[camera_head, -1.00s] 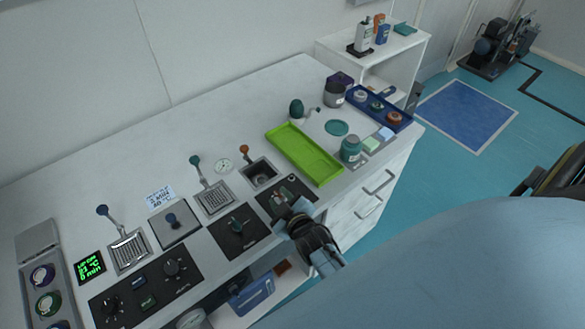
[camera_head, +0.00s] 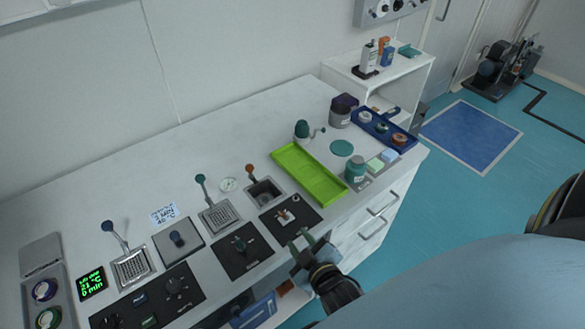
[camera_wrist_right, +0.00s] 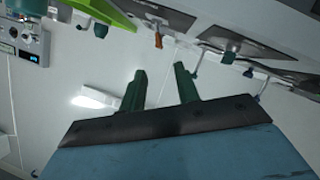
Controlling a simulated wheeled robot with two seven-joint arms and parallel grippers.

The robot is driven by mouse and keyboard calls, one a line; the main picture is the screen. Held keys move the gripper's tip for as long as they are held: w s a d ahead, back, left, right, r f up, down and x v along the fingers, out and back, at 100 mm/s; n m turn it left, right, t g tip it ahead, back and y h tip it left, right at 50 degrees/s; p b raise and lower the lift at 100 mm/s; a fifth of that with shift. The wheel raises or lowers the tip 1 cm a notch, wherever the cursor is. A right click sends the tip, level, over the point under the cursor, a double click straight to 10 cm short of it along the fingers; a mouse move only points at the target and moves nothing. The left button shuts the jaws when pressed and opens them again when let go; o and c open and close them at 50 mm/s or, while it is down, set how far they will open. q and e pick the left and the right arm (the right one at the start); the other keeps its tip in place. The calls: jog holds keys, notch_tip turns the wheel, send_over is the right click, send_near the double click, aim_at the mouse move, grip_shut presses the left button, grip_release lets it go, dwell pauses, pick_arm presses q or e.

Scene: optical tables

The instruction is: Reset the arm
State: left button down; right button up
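My right gripper (camera_head: 302,243) is near the front edge of the white bench (camera_head: 130,170), just in front of a black panel (camera_head: 290,216) with a small control on it. In the right wrist view, its two green fingers (camera_wrist_right: 160,72) stand apart with nothing between them. My right forearm runs back toward the lower right of the head view. My left gripper does not show.
A lime green tray (camera_head: 309,174) lies on the bench, with a teal-lidded jar (camera_head: 355,170) to its right. A blue tray (camera_head: 383,130) sits farther back. Levers, grates and black control panels line the front. Blue floor (camera_head: 470,190) is open at right.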

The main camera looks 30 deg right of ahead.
jog(key=s+a+f+g+y+b, duration=0.1)
jog(key=s+a+f+g+b, duration=0.2)
jog(key=f, duration=0.7)
jog(key=s+f+m+g+y+b, duration=0.1)
jog(key=s+f+b, duration=0.3)
jog(key=f, duration=0.6)
jog(key=s+a+f+g+y+b, duration=0.1)
jog(key=s+a+f+g, duration=0.15)
jog(key=s+f, duration=0.55)
jog(key=s+d+f+g+b, duration=0.3)
jog(key=s+f, duration=0.5)
jog(key=s+d+f+m+g+h+b, duration=0.1)
jog(key=s+d+f+g+b, duration=0.2)
jog(key=s+f, duration=0.5)
jog(key=shift+s+d+f+m, duration=0.3)
jog(key=shift+d+f, duration=0.15)
jog(key=shift+f, duration=0.15)
